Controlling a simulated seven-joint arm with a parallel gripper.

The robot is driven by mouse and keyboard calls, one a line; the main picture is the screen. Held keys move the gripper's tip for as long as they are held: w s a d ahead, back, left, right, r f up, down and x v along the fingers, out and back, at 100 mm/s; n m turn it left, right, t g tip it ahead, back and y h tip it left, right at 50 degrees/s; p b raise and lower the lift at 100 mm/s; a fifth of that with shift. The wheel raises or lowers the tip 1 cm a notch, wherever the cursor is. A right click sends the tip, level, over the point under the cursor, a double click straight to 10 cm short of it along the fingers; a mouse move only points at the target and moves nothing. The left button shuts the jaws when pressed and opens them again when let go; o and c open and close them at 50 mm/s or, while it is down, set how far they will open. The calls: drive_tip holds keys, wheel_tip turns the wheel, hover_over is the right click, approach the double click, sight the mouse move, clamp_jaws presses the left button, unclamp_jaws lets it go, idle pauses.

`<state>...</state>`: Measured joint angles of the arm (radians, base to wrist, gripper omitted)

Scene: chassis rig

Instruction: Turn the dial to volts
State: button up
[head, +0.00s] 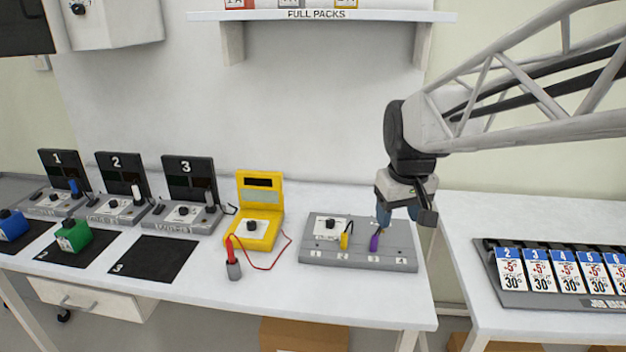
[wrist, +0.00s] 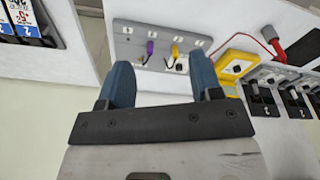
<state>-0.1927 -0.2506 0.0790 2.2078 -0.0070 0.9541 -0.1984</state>
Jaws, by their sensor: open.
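A yellow multimeter (head: 266,181) stands on the bench with a dark display at its top and a black dial (head: 252,225) on a white plate on its lower face. The dial's setting is too small to read. A red probe (head: 232,255) on a red lead stands in front of it. My gripper (head: 402,218) is above the right part of a grey panel, well to the right of the multimeter. In the wrist view my gripper (wrist: 165,85) is open and empty, and the multimeter (wrist: 238,66) shows beyond its right finger.
The grey panel (head: 315,257), numbered 1 to 4, carries a dial, a yellow plug (head: 345,238) and a purple plug (head: 375,241). Several numbered black stations (head: 188,170) stand left, with a bare black mat (head: 150,262). A shelf (head: 380,16) hangs above.

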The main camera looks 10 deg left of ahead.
drive_tip(key=w+a+f+n, duration=0.2)
drive_tip(key=w+a, duration=0.7)
drive_tip(key=w, duration=0.2)
drive_tip(key=n+g, duration=0.2)
drive_tip(key=n, duration=0.5)
hover_over(251, 223)
drive_tip(key=f, duration=1.6)
drive_tip(key=shift+d, duration=0.25)
drive_tip(key=shift+w+a+f, duration=0.1)
drive_tip(key=shift+a+f, duration=0.15)
drive_tip(key=shift+a, duration=0.05)
drive_tip(key=shift+f, duration=0.15)
drive_tip(key=shift+f, duration=3.75)
